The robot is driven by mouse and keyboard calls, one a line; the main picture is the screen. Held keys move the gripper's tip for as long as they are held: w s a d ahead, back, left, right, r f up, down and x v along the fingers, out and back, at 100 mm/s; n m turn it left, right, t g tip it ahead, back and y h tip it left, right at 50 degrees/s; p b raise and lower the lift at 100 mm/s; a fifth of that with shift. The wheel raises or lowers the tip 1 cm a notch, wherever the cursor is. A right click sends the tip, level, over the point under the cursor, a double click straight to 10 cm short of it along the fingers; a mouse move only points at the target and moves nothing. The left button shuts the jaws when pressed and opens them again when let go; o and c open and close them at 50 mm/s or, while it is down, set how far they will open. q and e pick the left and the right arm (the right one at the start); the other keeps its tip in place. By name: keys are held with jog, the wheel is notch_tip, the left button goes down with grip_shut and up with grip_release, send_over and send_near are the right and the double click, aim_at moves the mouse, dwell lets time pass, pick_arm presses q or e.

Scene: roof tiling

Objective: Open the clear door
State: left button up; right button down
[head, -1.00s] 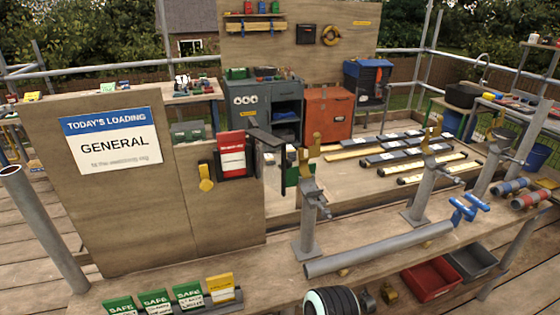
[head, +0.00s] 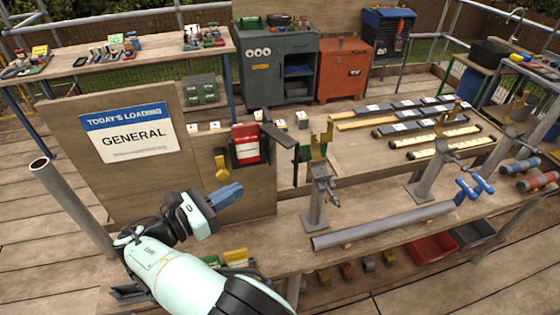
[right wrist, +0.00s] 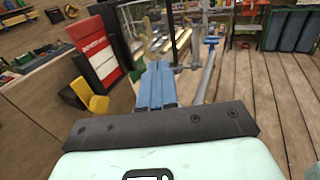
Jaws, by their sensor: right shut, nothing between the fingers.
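A red-and-white card in a black holder (head: 245,146) is on the wooden board. A dark-edged panel (head: 279,136) stands out from the board just right of it and may be the clear door; its clear part is hard to make out. A yellow handle-like piece (head: 222,166) hangs left of the red card, and it also shows in the right wrist view (right wrist: 90,97). My right gripper (head: 238,190), with blue fingers, is shut and empty, in front of the board below the yellow piece, apart from it. The right wrist view shows its fingers (right wrist: 155,72) together. My left gripper is not in view.
A sign board (head: 128,133) reading GENERAL is at left. A grey pipe (head: 385,224) lies on the bench, with a grey stand (head: 318,195) behind it. Green and yellow cards (head: 235,256) are partly behind my arm. Roof battens and tiles lie farther back.

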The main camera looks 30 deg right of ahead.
aim_at(290, 160)
jog(key=x, duration=1.3)
jog(key=shift+s+d+r, duration=0.15)
jog(key=shift+d+r, duration=0.1)
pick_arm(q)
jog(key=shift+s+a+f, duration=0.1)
pick_arm(e)
jog(key=shift+s+d+n+t, duration=0.1)
jog(key=shift+d+n+t, duration=0.5)
jog(key=shift+t, duration=0.3)
jog(key=shift+s+d+n+t+y+b, duration=0.1)
jog(key=shift+d+n+t+y+b, duration=0.35)
jog(key=shift+t, duration=0.45)
jog(key=shift+d+n+t+y, duration=0.1)
jog(key=shift+n+t+y, duration=0.15)
jog(key=shift+n+t, duration=0.2)
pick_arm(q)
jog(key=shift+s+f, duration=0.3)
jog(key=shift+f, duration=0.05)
